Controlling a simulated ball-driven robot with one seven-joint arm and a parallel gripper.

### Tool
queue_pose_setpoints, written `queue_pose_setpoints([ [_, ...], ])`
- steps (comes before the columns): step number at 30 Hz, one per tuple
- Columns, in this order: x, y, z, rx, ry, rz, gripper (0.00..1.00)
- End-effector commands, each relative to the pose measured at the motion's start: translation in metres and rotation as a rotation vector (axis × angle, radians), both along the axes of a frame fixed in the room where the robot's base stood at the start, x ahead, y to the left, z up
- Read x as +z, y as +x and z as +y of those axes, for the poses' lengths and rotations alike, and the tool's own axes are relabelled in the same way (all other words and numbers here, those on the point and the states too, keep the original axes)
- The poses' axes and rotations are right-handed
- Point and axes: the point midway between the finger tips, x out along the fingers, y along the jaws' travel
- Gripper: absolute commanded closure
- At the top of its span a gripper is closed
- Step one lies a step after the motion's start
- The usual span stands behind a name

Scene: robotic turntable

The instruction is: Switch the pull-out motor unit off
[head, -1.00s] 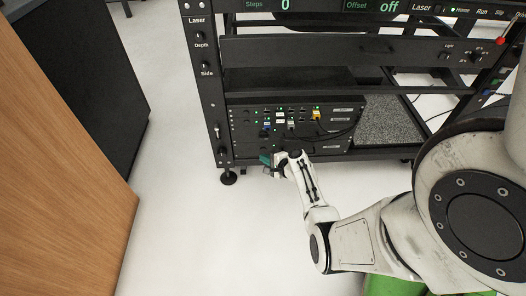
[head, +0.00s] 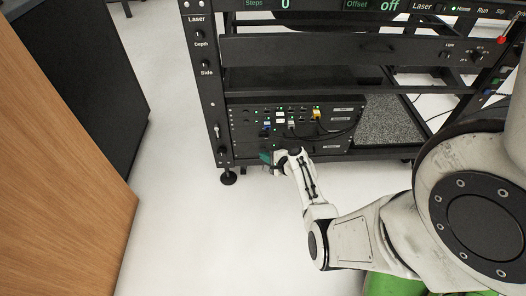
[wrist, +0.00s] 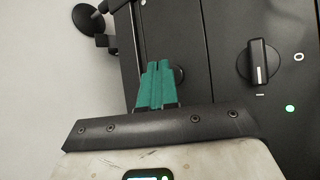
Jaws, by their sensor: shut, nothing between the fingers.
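My gripper (head: 266,158) is low at the front of the black rack, by the lower left of its bottom unit (head: 243,124). In the wrist view its teal fingers (wrist: 157,84) are shut together and empty, over the dark panel's left part. A black rotary knob (wrist: 259,63) on this panel (wrist: 215,60) is to the right of the fingers, apart from them. Its white line points at the "I" mark; an "O" mark is at its right. A green light (wrist: 290,108) glows below the knob. The knob cannot be made out in the head view.
Cables hang in front of the bottom unit's upper panel. A rack foot (head: 228,176) stands left of my gripper and shows in the wrist view (wrist: 88,19). A wooden panel (head: 65,165) is at the left. Pale floor (head: 190,220) is clear between.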

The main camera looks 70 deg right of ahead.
Motion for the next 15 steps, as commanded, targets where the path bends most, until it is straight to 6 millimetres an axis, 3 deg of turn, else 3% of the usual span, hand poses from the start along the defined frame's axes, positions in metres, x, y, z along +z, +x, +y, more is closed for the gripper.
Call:
queue_pose_setpoints([
  [15, -0.0005, 0.0015, -0.0041, 0.000, 0.000, 0.000, 1.00],
])
